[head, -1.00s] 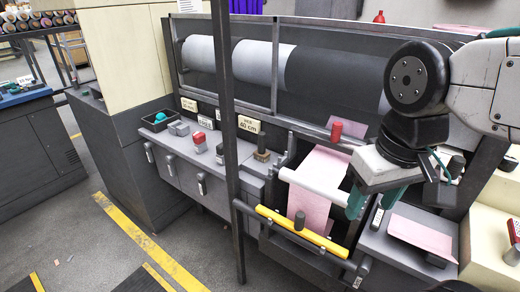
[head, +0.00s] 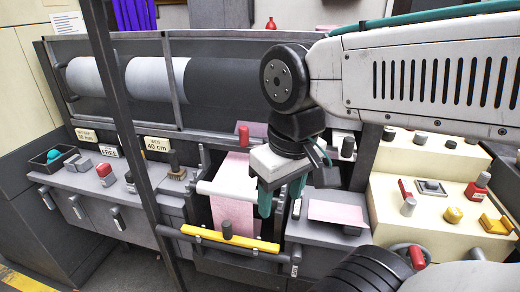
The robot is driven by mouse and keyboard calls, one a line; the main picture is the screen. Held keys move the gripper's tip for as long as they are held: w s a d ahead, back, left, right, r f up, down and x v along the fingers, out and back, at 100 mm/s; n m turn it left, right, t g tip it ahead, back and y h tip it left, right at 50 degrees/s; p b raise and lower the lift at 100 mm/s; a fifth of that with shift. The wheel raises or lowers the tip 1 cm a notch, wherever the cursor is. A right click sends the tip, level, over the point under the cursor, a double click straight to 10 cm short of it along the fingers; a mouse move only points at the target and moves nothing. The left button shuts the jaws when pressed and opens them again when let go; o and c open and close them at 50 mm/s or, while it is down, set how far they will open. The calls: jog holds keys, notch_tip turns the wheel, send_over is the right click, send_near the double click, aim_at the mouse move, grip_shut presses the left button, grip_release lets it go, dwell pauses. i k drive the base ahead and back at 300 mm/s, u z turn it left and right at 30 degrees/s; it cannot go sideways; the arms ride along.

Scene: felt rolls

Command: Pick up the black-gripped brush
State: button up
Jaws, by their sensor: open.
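The black-gripped brush (head: 176,170) appears to be the small upright thing on the grey counter, behind the dark post's right side. It has a black grip on top and a tan-brown lower part. My gripper (head: 281,196) hangs with its teal fingers pointing down, over the right side of the pink sheet's roller, well to the right of the brush. It is open, and I see nothing between the fingers. The gripper and the brush are clearly apart.
A dark upright post (head: 124,130) stands just left of the brush. A red-topped block (head: 105,174) and a black tray (head: 52,159) sit further left. A yellow bar (head: 230,239) crosses in front of the pink sheet (head: 233,208). A cream panel with several controls (head: 440,190) is at right.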

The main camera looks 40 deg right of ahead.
aim_at(177, 173)
jog(key=u, duration=1.9)
jog(key=i, duration=1.55)
jog(key=z, duration=2.85)
jog(key=i, duration=0.5)
